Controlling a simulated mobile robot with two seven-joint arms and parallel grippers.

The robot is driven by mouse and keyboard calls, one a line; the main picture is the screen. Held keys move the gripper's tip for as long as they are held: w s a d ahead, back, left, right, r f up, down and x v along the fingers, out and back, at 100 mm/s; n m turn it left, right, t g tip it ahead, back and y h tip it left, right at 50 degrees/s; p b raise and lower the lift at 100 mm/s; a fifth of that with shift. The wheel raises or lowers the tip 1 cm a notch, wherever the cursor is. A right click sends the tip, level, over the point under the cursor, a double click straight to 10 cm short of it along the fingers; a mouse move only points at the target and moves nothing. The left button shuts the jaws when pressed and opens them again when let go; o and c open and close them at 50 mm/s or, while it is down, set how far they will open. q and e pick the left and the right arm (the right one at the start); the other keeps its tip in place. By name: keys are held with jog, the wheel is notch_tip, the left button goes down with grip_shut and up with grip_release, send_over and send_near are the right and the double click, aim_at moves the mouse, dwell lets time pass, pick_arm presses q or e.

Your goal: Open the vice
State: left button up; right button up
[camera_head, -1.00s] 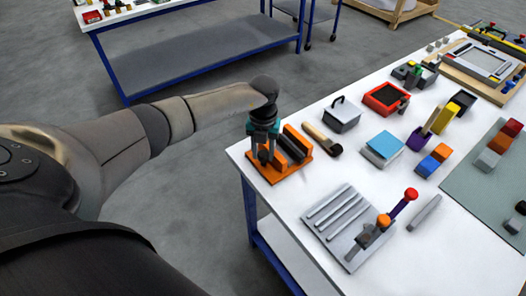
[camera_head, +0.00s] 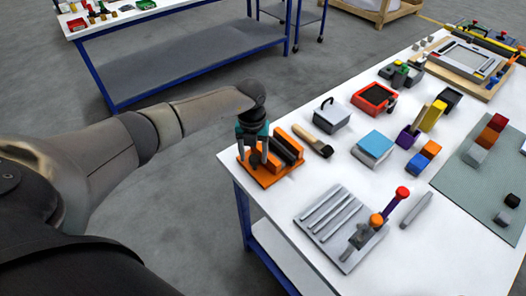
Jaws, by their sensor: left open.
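The vice appears to be the orange device with dark jaw blocks (camera_head: 287,149) at the left corner of the white table. It has a flat orange base plate. My left gripper (camera_head: 258,160) points down over the left part of this base, beside the jaw blocks. Its two fingers are apart, with a dark part of the device, perhaps its handle, between or behind them. I cannot tell whether the fingers touch it. My left arm comes in from the left. My right gripper is not in view.
Right of the vice lie a brush (camera_head: 314,142) and a grey box with a handle (camera_head: 331,113). A grooved grey plate (camera_head: 325,221) with a red-knobbed lever (camera_head: 401,194) is nearer. A blue-topped block (camera_head: 374,147) stands mid-table. The white table's (camera_head: 237,173) left edge is close by.

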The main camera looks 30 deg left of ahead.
aim_at(255, 158)
pick_arm(q)
jog(key=shift+w+d+r, duration=0.1)
jog(key=shift+w+d, duration=0.05)
jog(key=shift+d, duration=0.15)
jog(key=m+b, duration=0.1)
jog(key=m, duration=0.1)
jog(key=shift+m, duration=0.4)
jog(key=m+b, duration=0.1)
jog(key=m, duration=0.2)
jog(key=shift+m+b, duration=0.3)
jog(key=shift+m, duration=0.1)
jog(key=m+b, duration=0.1)
jog(key=m, duration=0.3)
jog(key=shift+s+a, duration=0.1)
jog(key=shift+s, duration=0.1)
jog(key=shift+w+r+m, duration=0.1)
jog(key=shift+r+m, duration=0.1)
jog(key=shift+m, duration=0.4)
notch_tip(255, 158, up, 15)
jog(key=d+r+n+t+h, duration=0.1)
jog(key=d+r+t+h, duration=0.1)
jog(key=d+h, duration=1.1)
jog(key=shift+s+d+n+t, duration=0.3)
jog(key=shift+d+t, duration=0.4)
jog(key=shift+d, duration=5.65)
